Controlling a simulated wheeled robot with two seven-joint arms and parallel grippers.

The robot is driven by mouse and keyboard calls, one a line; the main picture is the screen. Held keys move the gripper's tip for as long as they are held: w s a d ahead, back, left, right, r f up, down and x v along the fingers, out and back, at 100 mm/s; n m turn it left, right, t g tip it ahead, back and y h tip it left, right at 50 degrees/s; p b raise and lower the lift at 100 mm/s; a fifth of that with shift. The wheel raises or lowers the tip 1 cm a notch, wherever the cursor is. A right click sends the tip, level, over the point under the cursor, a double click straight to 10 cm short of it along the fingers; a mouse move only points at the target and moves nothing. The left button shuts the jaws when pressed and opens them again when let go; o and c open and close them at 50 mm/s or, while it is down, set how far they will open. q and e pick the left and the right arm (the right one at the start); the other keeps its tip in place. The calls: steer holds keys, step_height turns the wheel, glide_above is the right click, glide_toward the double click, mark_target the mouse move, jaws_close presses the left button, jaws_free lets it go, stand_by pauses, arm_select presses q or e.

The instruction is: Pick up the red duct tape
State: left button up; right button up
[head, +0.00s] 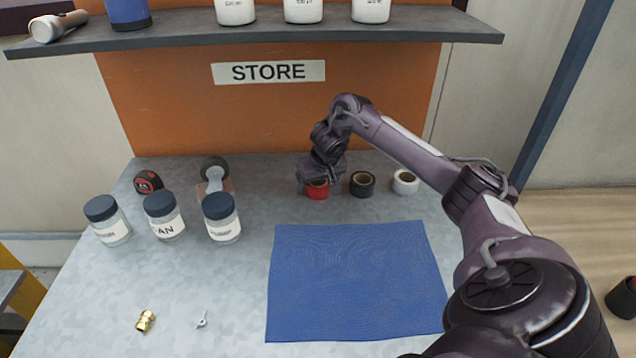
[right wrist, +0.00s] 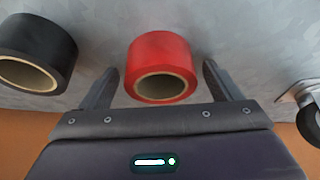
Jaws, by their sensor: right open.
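The red duct tape (head: 317,190) stands on the grey bench at the back, left of the black tape roll (head: 362,184). In the right wrist view the red duct tape (right wrist: 160,58) sits between the two fingers, with its tan core facing the gripper. My right gripper (head: 316,180) is at the red roll and partly covers it in the head view. My right gripper is open in the right wrist view (right wrist: 160,82), one finger on each side of the roll, with a visible gap on each side. My left gripper is not in view.
The black roll (right wrist: 36,52) lies close beside one finger. A white tape roll (head: 405,182) stands further right. Labelled jars (head: 165,220) and a tape measure (head: 148,182) stand left. A blue mat (head: 355,285) lies in front. A shelf (head: 270,34) overhangs the back.

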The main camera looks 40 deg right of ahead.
steer(key=shift+r, duration=0.1)
steer(key=c, duration=1.2)
